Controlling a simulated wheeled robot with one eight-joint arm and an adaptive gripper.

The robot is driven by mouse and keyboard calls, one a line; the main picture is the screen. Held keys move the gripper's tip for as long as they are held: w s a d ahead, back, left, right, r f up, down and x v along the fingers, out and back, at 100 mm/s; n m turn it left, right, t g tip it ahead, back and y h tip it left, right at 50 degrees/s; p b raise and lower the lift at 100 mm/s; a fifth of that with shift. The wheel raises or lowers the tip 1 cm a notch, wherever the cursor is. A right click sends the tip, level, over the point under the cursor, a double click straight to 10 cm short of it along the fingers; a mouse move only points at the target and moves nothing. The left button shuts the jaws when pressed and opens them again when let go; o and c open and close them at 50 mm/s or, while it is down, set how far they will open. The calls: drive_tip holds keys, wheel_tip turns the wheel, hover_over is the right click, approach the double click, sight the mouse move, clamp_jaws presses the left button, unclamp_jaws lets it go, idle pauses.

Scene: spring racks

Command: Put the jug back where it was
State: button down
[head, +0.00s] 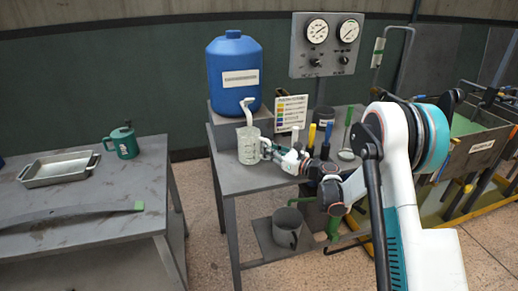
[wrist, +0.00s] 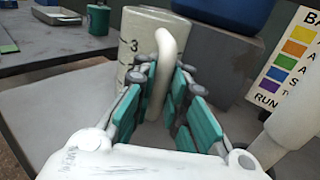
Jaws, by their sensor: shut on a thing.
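The jug (head: 248,150) is pale, with dark graduation marks, and is upright at the left end of the grey bench, below the white spout of the blue drum. I cannot tell whether its base touches the bench. My gripper (head: 268,150) comes from the right and is shut on the jug's handle. In the wrist view the teal-padded fingers (wrist: 162,100) lie on both sides of the white handle, with the jug (wrist: 135,42) just beyond. The jug's lower part is partly hidden there.
The blue drum (head: 234,78) stands on a grey block behind the jug. A colour chart (head: 291,113) and several upright tools stand to the right. A left table (head: 90,218) holds a metal tray (head: 60,168) and green can (head: 122,142). A bucket (head: 287,228) sits below the bench.

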drive_tip(key=shift+s+d+f, duration=0.1)
drive_tip(key=shift+d+f, duration=0.05)
drive_tip(key=shift+f, duration=0.25)
drive_tip(key=shift+d+r, duration=0.1)
drive_tip(key=shift+r, duration=0.05)
drive_tip(key=shift+f, duration=0.2)
drive_tip(key=c, duration=1.6)
unclamp_jaws()
drive_tip(key=shift+r, duration=0.1)
